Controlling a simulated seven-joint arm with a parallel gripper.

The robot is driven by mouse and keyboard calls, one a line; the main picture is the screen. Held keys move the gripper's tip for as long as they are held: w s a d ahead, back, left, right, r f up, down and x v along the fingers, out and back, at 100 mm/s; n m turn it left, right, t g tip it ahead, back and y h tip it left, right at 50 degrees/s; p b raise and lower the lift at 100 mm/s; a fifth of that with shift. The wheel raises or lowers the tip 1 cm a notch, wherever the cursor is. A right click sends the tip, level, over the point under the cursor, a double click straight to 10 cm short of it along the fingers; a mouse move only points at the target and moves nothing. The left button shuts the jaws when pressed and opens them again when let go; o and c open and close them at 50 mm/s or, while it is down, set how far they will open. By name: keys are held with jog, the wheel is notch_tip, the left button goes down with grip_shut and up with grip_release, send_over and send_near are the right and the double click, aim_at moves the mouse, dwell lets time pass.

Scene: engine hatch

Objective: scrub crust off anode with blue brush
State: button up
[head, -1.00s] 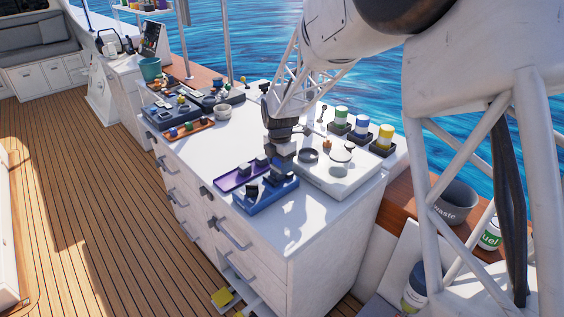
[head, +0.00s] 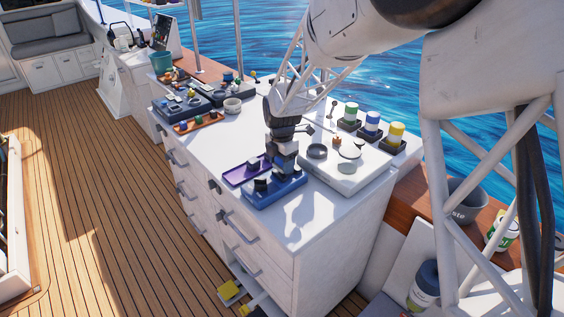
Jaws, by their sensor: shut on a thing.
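My gripper (head: 283,163) points down over the back part of a blue tray (head: 286,193) on the white counter. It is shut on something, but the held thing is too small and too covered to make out. Small dark blocks (head: 260,184) sit on the blue tray by the gripper. I cannot tell whether the gripper or its load touches the tray. I cannot pick out the blue brush or the crusted anode for certain at this size.
A purple tray (head: 237,176) lies left of the blue one. A raised white panel (head: 345,178) with a dark ring (head: 317,151) is at right. Jars with green, blue and yellow bands (head: 371,121) stand behind it. Dark trays and an orange tray (head: 199,122) fill the far left. The counter's front is clear.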

jog(key=shift+w+d, duration=0.1)
jog(key=shift+w+d+f, duration=0.1)
jog(key=shift+w+d, duration=0.9)
jog(key=shift+w, duration=0.05)
jog(key=shift+w+d+f, duration=0.1)
jog(key=shift+w+d, duration=0.15)
jog(key=shift+d, duration=0.1)
jog(key=shift+a, duration=0.1)
jog(key=shift+s+a, duration=0.3)
jog(key=shift+s, duration=0.05)
jog(key=shift+s+a+r, duration=0.25)
jog(key=shift+s+a, duration=0.8)
jog(key=shift+r, duration=0.15)
jog(key=shift+r, duration=2.9)
